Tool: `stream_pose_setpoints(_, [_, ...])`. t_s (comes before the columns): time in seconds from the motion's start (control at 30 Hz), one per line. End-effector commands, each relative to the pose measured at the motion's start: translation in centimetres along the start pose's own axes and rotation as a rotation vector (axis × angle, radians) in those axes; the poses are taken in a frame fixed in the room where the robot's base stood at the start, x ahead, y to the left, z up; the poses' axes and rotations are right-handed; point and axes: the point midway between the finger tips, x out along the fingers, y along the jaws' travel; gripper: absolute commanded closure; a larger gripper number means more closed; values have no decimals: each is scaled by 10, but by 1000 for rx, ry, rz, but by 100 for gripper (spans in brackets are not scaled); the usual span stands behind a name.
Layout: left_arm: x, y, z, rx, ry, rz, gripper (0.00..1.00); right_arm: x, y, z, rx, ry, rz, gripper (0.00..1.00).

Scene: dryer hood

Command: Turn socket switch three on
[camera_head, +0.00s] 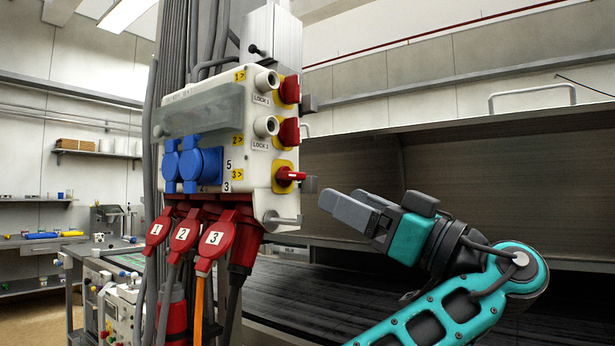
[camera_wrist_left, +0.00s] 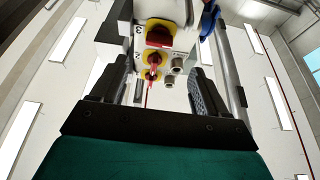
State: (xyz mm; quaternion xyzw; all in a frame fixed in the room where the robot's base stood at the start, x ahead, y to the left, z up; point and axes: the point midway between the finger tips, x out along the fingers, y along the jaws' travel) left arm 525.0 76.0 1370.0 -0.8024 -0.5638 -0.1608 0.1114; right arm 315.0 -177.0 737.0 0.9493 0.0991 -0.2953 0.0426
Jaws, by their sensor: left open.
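The switch box (camera_head: 215,125) hangs on the column, with three red rotary switches on yellow plates down its right side. Switch three (camera_head: 288,176) is the lowest, beside the "3" label; its handle lies roughly level. It also shows near the top of the left wrist view (camera_wrist_left: 158,38). Switch two (camera_head: 288,133) and switch one (camera_head: 289,90) sit above it, with handles nearer upright. My left gripper (camera_head: 347,205) is right of and slightly below switch three, apart from it. In the left wrist view its fingers (camera_wrist_left: 152,88) stand apart with nothing between them.
Grey lock cylinders (camera_head: 266,126) stick out beside the upper switches. Blue sockets (camera_head: 200,164) are on the box front. Red plugs (camera_head: 215,240) numbered 1 to 3 hang below with cables. A dark hood opening (camera_head: 450,165) lies behind my arm. Free space separates gripper and box.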

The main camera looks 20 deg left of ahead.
Motion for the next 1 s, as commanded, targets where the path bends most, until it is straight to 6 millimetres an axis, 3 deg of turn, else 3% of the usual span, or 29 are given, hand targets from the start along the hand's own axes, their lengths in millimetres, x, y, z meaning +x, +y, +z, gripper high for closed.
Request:
stream_pose_setpoints(0.03, [15,-1,-3,0,2,-5,26,-4,0,-4,0,-1,-1,57])
stream_pose_setpoints(0.2, [50,-1,-3,0,2,-3,26,-9,0,-12,1,-1,-1,57])
stream_pose_setpoints(0.4, [78,0,-2,0,1,0,26,-12,0,-17,1,-1,-1,57])
stream_pose_setpoints(0.6, [89,0,-1,0,1,2,26,-13,0,-18,1,-1,-1,57])
stream_pose_setpoints(0.87, [90,0,0,0,0,3,26,-13,0,-18,3,0,0,57])
stream_pose_setpoints(1.0, [89,0,0,1,0,3,39,-13,0,-18,3,0,0,57])
